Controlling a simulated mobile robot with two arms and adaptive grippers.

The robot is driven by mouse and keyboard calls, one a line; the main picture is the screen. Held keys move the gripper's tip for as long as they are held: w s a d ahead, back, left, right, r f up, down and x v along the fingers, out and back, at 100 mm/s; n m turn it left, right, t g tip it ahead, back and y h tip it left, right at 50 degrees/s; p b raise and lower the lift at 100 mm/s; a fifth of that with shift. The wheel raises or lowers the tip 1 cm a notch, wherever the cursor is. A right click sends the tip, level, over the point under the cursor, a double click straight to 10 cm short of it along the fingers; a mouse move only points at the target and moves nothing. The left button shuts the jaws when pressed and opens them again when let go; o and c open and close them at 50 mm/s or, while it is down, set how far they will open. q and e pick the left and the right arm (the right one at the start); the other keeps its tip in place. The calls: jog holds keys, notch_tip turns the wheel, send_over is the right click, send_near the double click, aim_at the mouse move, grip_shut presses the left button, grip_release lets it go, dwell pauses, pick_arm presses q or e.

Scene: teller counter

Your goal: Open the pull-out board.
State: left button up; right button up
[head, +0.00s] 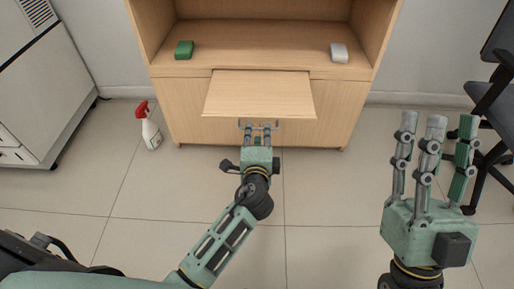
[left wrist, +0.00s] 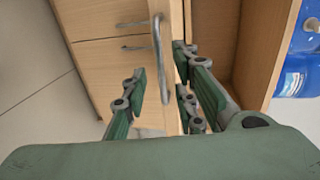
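The pull-out board (head: 260,95) is a light wood panel that sticks out from the front of the wooden counter (head: 335,100). Its metal bar handle (left wrist: 157,45) is at its front edge. My left gripper (head: 258,126) is at the handle, below and in front of the board. In the left wrist view its fingers (left wrist: 160,88) stand apart on both sides of the handle, with a gap on the left finger's side. Contact on the other side cannot be made out. My right gripper (head: 438,125) is empty, its fingers upright and spread, far right of the board.
A green block (head: 184,50) and a white block (head: 339,53) lie on the counter. A spray bottle (head: 149,127) stands on the floor left of it. A white cabinet (head: 45,75) is at left, a dark chair (head: 493,100) at right. Floor before the counter is clear.

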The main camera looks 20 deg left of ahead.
pick_arm(q)
jog(key=v, duration=0.8)
